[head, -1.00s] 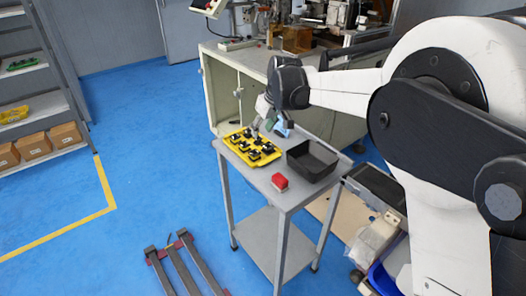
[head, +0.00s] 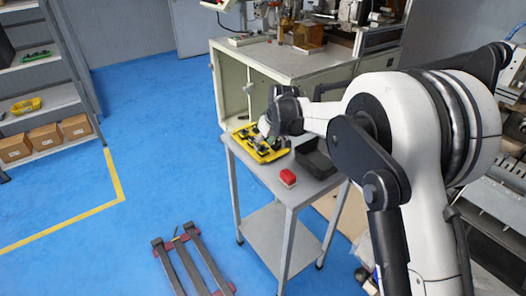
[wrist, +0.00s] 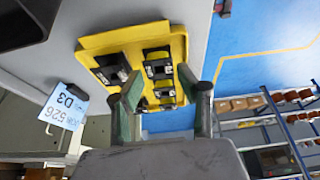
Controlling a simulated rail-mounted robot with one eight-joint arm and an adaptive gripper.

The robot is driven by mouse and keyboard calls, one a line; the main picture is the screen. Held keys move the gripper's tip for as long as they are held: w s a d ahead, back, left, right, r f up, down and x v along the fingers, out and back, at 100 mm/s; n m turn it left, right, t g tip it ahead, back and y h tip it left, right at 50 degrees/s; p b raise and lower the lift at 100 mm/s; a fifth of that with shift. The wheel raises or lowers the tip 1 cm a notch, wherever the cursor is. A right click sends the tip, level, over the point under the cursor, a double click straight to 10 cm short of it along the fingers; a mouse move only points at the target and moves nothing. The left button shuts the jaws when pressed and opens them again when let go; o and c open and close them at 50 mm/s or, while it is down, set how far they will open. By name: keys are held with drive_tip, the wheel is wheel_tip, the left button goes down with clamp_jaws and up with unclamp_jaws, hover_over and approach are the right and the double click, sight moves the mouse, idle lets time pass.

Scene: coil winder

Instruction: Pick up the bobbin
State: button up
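The yellow tray (head: 277,157) lies on the small grey cart and holds several black bobbins; it also fills the upper middle of the wrist view (wrist: 95,43). My gripper (head: 262,134) is low over the tray's right part in the head view, and my arm hides some bobbins there. In the wrist view my gripper (wrist: 158,88) is open, with its two greenish fingers apart. One bobbin (wrist: 158,66) shows between and beyond the fingertips. Another bobbin (wrist: 111,68) lies left of it, close to the left finger. Whether a finger touches a bobbin cannot be told.
A black bin (head: 318,161) stands on the cart right of the tray. The winder bench (head: 285,62) stands behind the cart; shelving (head: 45,105) is at left.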

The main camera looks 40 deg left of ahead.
sight(263, 148)
drive_tip(key=x, duration=0.3)
drive_tip(key=shift+d+f, duration=0.1)
drive_tip(key=shift+f, duration=0.1)
drive_tip(key=shift+c, duration=0.5)
drive_tip(key=c, duration=0.6)
drive_tip(key=shift+r, duration=0.2)
drive_tip(key=shift+r, duration=0.55)
wheel_tip(263, 148, up, 3)
drive_tip(key=shift+f, duration=0.1)
drive_tip(key=s+a+r, duration=0.2)
drive_tip(key=s+r, duration=0.4)
drive_tip(key=s, duration=0.5)
drive_tip(key=shift+s+a+r, duration=0.25)
drive_tip(key=shift+r, duration=0.15)
